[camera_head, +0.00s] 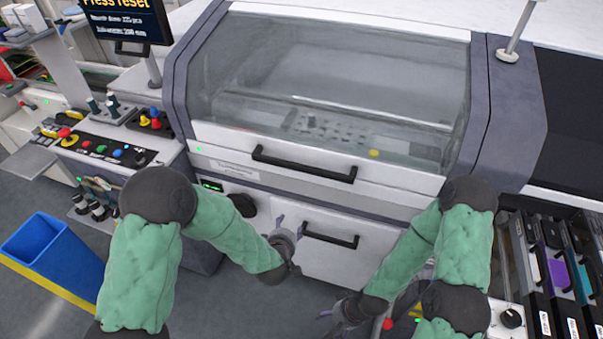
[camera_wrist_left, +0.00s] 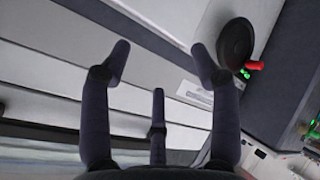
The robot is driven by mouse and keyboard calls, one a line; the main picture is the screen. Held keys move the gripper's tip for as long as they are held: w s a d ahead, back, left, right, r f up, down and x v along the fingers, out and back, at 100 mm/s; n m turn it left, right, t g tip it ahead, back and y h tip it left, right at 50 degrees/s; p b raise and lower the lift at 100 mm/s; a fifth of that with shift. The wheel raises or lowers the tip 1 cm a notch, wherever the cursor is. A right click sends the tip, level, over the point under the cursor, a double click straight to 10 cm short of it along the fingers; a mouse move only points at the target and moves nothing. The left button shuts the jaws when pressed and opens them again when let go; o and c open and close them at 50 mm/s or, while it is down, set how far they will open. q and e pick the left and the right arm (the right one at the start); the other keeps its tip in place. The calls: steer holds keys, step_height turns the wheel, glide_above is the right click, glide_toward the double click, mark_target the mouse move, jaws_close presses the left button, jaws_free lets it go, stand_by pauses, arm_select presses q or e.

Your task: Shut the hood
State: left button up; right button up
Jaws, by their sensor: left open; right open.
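The hood (camera_head: 330,70) is a large clear cover on the white machine, with a white front rim and a long black handle (camera_head: 303,167). It looks lowered, its front rim lying along the machine's front; I cannot tell whether a small gap remains. My left gripper (camera_head: 287,234) is open and empty, below the hood handle and beside the lower panel's handle, touching neither as far as I can see. Its spread fingers (camera_wrist_left: 160,72) show in the left wrist view before the white front. My right gripper (camera_head: 335,316) is open and empty, lower and further right.
A lower white panel has its own black handle (camera_head: 330,236), with a black knob (camera_head: 243,205) to its left. A button console (camera_head: 105,148) and screen (camera_head: 127,20) stand left. A blue bin (camera_head: 52,257) is on the floor. Feeder cassettes (camera_head: 555,265) stand right.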

arm_select(q)
steer(key=w+d+r+n+t+b, duration=0.2)
steer(key=d+r+n+t, duration=0.15)
steer(key=r, duration=0.35)
steer(key=n+t+y+b, duration=0.2)
steer(key=n+t+y, duration=0.1)
steer(key=n+t, duration=0.15)
glide_toward(301, 169)
steer(key=shift+n+g, duration=0.4)
steer(key=w+b, duration=0.1)
steer(key=w, duration=0.6)
steer(key=w+r+b, duration=0.1)
steer(key=w, duration=0.2)
steer(key=shift+w+a+b, duration=0.3)
steer(key=shift+w+a, duration=0.1)
arm_select(e)
step_height(301, 169, down, 7)
steer(key=shift+f, duration=0.2)
steer(key=shift+d, duration=0.1)
